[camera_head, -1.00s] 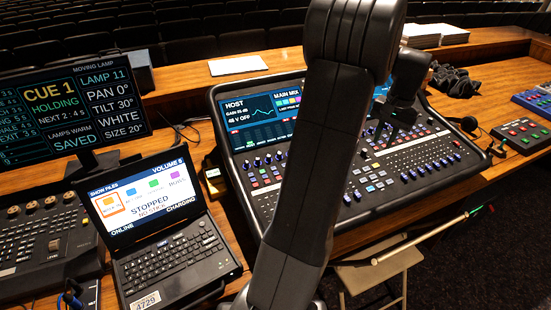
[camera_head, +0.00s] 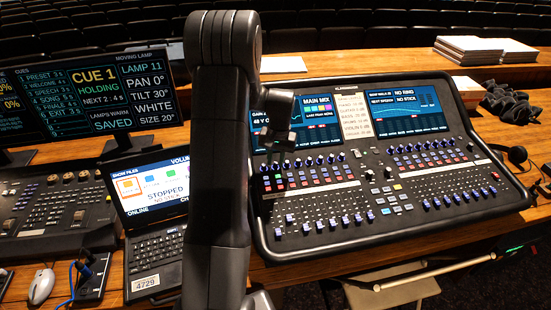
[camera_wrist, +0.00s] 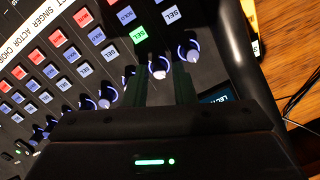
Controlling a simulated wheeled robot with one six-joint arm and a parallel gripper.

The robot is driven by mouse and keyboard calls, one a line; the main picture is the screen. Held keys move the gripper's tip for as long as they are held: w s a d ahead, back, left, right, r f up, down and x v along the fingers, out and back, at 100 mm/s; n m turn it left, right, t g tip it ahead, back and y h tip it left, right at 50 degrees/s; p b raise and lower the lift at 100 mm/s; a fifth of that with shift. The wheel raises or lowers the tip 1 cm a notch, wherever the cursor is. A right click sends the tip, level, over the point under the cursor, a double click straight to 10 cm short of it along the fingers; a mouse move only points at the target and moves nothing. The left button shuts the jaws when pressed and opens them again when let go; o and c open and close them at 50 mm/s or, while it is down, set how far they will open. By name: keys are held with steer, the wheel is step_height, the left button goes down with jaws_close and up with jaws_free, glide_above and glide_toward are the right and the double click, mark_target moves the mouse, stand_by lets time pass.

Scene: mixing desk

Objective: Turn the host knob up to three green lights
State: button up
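The mixing desk (camera_head: 470,206) stands right of centre, with a row of dark blue-capped knobs below its screens. My gripper (camera_head: 279,143) is over the left end of this row, partly behind my arm. In the wrist view my gripper (camera_wrist: 158,82) has its two fingers apart, one on each side of a lit-ringed knob (camera_wrist: 159,67). A green lit SEL button (camera_wrist: 140,33) lies in line with that knob. No HOST name is readable now, and contact with the knob cannot be told. The left screen (camera_head: 260,130) is partly hidden; no set of three green lights is clear.
A neighbouring knob (camera_wrist: 188,48) is close beside the right finger. A laptop (camera_head: 155,220) and a cue monitor (camera_head: 92,98) stand to the left.

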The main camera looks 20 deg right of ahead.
steer(key=shift+f, duration=0.25)
jaws_close()
steer(key=shift+m, duration=0.4)
steer(key=shift+m+b, duration=0.6)
steer(key=shift+m, duration=0.4)
steer(key=shift+m+t+b, duration=0.4)
steer(key=shift+m, duration=1.1)
